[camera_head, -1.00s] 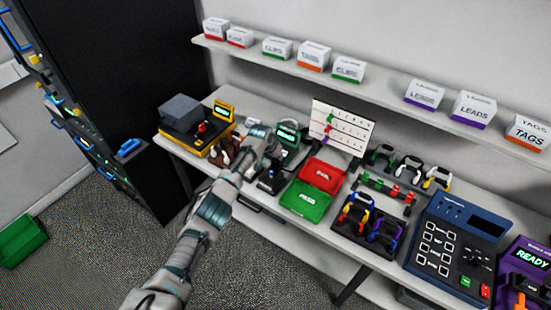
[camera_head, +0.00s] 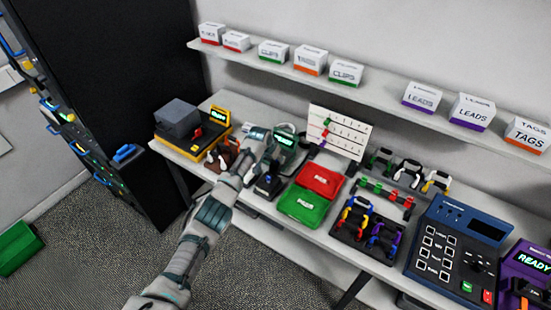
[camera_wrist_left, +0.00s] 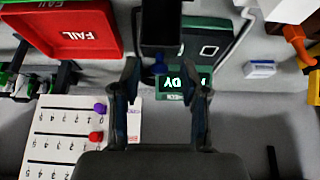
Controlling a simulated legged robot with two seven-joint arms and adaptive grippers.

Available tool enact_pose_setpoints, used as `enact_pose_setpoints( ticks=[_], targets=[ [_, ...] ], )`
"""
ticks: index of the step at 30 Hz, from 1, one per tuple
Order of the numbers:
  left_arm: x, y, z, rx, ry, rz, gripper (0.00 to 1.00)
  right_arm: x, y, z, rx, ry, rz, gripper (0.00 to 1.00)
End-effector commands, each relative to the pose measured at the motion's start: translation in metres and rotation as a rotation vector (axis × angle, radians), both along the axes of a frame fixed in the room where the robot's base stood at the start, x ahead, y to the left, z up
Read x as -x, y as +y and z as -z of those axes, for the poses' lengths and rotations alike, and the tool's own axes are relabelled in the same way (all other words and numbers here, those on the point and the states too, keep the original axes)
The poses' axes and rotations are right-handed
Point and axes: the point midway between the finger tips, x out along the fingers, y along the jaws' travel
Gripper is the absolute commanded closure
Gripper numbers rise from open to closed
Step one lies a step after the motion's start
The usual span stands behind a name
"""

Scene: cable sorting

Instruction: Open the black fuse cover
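A green device (camera_head: 287,142) with a lit READY display stands on the table; the display also shows in the left wrist view (camera_wrist_left: 184,84). A black block (camera_wrist_left: 160,24) stands in front of the display in the wrist view; I cannot tell for certain that it is the fuse cover. My left gripper (camera_wrist_left: 160,70) is open, its two fingers spread on either side of a small blue part near the display. In the head view this gripper (camera_head: 258,134) is at the device's left side, and contact cannot be told. My right gripper is not in view.
A red FAIL tray (camera_head: 321,179) and a green tray (camera_head: 302,205) lie to the right. A white marked board (camera_head: 338,133) stands behind them. A yellow-based device (camera_head: 190,140) with a grey box stands to the left. A shelf of boxes runs above.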

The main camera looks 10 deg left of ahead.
Motion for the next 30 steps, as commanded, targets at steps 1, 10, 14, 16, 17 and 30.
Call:
enact_pose_setpoints(
  ticks=[1,10,14,16,17,30],
  targets=[
    [0.000,0.000,0.000,0.000,0.001,0.000,0.56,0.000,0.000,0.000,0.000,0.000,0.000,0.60],
    [0.003,0.001,-0.004,0.001,0.002,0.002,0.56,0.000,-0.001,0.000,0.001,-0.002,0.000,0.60],
    [0.008,0.004,-0.015,0.001,0.002,0.002,0.56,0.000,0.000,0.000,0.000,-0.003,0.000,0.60],
    [0.013,0.005,-0.024,-0.001,0.001,0.001,0.56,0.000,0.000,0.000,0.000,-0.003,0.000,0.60],
    [0.016,0.006,-0.028,-0.002,0.001,0.001,0.56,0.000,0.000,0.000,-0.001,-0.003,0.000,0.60],
    [0.048,0.017,-0.098,0.000,0.003,0.000,0.56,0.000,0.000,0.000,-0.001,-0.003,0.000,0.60]
  ],
)
